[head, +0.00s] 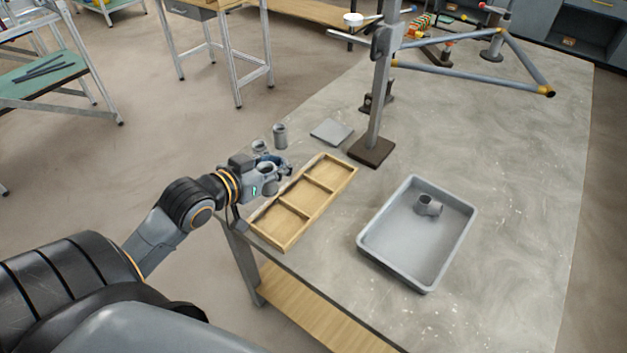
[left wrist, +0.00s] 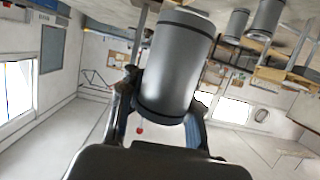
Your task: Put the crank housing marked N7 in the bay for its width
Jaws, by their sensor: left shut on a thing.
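My left gripper (head: 284,166) is at the near left edge of the table, beside the wooden tray. In the left wrist view it is shut on a grey cylindrical housing (left wrist: 180,62) with dark bands at both ends. No mark can be read on it. The wooden tray (head: 281,243) has three bays in a row, and they look empty. Two more grey cylindrical parts, one here (head: 280,136) and one here (head: 260,146), stand just beyond the gripper; they also show at the upper right of the left wrist view (left wrist: 266,18). My right gripper is not in view.
A grey bin (head: 385,262) to the right of the tray holds one grey fitting with a side stub (head: 428,205). A flat grey plate (head: 332,132) lies behind the tray. A post on a dark base (head: 371,152) stands close behind.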

